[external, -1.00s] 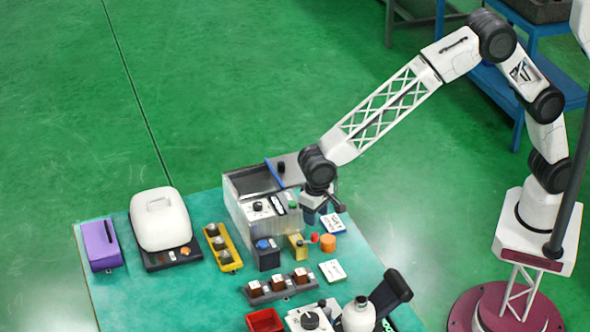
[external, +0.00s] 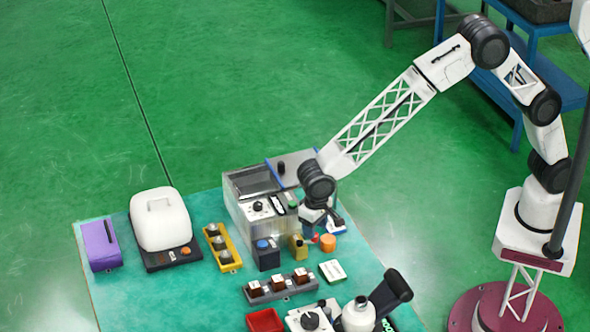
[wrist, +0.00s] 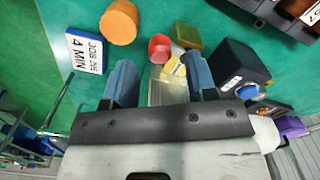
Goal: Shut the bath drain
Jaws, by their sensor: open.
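The metal bath (external: 236,212) stands at the back of the teal mat, with a control panel on its front. At its front right corner is a small yellow block (external: 298,250) with a red knob (external: 315,238), which looks like the drain valve. In the wrist view the red knob (wrist: 160,48) lies just beyond the fingertips, between their lines, with the olive-yellow block (wrist: 188,36) and a yellow tag (wrist: 174,68) beside it. My gripper (wrist: 160,75) is open and empty, its two blue fingers apart. In the external view my gripper (external: 316,226) is just behind the knob.
An orange cylinder (external: 328,243) and a "4 MIN" card (wrist: 85,52) are close beside the gripper. A dark box with a blue button (external: 265,256) stands left of the yellow block. A rack of brown blocks (external: 278,287) lies in front. Open mat lies at front left.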

